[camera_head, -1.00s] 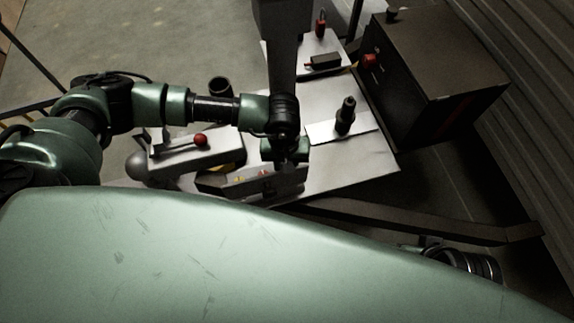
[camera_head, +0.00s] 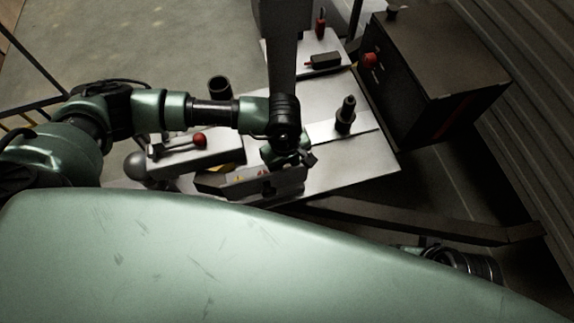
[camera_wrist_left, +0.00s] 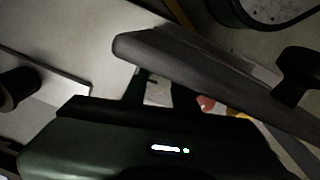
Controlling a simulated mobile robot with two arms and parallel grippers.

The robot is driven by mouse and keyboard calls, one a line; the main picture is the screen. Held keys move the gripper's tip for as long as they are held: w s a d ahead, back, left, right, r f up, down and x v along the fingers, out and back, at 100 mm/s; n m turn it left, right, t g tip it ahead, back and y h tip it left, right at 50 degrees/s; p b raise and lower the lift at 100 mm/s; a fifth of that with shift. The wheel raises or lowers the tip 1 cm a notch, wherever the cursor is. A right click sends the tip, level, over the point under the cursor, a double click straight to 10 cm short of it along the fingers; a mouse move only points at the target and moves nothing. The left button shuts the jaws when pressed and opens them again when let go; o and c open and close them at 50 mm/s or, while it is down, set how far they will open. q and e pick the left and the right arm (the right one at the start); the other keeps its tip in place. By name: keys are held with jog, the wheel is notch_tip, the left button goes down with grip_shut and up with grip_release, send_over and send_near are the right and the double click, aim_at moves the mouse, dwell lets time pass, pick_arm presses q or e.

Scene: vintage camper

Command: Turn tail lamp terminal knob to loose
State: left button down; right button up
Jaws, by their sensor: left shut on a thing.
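A low grey terminal box (camera_head: 220,184) lies at the near edge of the pale work surface, with small yellow and red knobs on it. My left gripper (camera_head: 297,166) is over the right end of this box, turned at an angle. In the left wrist view the gripper (camera_wrist_left: 160,90) points at the dark edge of a box-like part, its two fingers close to it. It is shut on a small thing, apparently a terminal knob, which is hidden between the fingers. A red knob (camera_wrist_left: 205,103) and a yellow one show beside the right finger.
A grey box with a red ball-topped lever (camera_head: 200,139) stands to the left. A black upright post (camera_head: 345,115) is on a plate to the right. A large dark cabinet (camera_head: 440,75) and a dark beam (camera_head: 400,218) bound the right side.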

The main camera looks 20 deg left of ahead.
pick_arm(q)
jog(key=shift+n, duration=0.4)
jog(key=c, duration=1.1)
grip_release()
notch_tip(320, 180, up, 8)
jog(key=shift+s+f+p, duration=0.1)
jog(key=shift+s+p, duration=0.05)
jog(key=shift+p, duration=0.65)
